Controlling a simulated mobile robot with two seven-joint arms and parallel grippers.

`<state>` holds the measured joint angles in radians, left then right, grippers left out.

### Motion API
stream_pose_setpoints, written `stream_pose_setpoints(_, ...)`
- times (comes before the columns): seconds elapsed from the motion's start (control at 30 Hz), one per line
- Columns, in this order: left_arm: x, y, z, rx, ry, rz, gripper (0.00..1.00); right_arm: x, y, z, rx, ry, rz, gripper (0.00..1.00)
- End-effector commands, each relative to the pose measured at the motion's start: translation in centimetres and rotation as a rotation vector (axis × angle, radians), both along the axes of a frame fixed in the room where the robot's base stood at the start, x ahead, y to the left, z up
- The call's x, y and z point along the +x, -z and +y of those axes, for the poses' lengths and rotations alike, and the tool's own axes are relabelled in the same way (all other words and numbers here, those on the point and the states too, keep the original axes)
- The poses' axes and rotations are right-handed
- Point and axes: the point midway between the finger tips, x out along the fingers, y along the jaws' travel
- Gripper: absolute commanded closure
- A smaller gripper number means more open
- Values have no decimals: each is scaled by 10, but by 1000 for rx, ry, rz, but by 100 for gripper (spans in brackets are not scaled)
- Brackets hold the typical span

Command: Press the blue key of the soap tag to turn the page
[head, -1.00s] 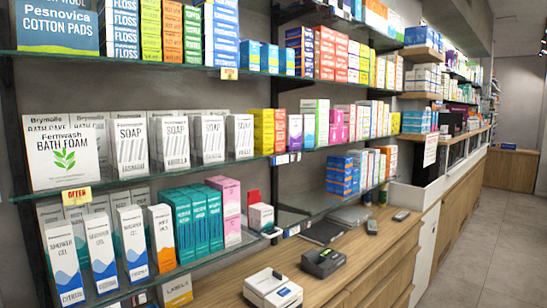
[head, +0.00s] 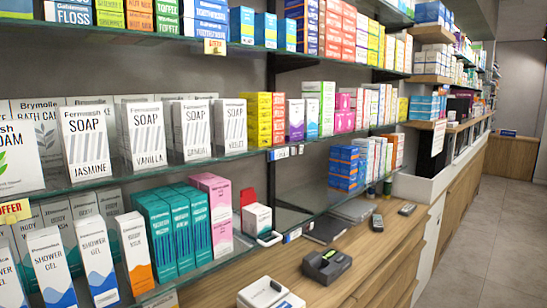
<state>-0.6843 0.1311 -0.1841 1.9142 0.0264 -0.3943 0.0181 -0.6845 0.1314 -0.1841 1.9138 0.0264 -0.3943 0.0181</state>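Several white soap boxes (head: 137,134) stand in a row on the middle glass shelf at the left of the head view. Small pale tags (head: 278,154) sit on that shelf's front edge, to the right of the soap boxes and below the yellow and pink boxes. The tags are too small to read. I cannot tell which one is the soap tag, and I cannot make out a blue key. Neither of my grippers is in view.
Shower gel boxes (head: 96,262) and teal boxes (head: 168,232) fill the lower shelf. A yellow offer tag (head: 14,212) hangs at the left edge. A dark device (head: 326,266) and a white device (head: 268,293) stand on the wooden counter (head: 375,255). The floor at the right is clear.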

Motion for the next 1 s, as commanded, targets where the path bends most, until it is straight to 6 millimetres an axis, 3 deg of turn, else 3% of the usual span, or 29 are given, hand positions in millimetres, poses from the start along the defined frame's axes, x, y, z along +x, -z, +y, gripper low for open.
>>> stream_pose_setpoints(0.03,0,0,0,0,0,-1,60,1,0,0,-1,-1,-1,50)
stream_pose_setpoints(0.4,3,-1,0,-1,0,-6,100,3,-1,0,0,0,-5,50)
stream_pose_setpoints(1.0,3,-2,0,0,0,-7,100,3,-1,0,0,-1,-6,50)
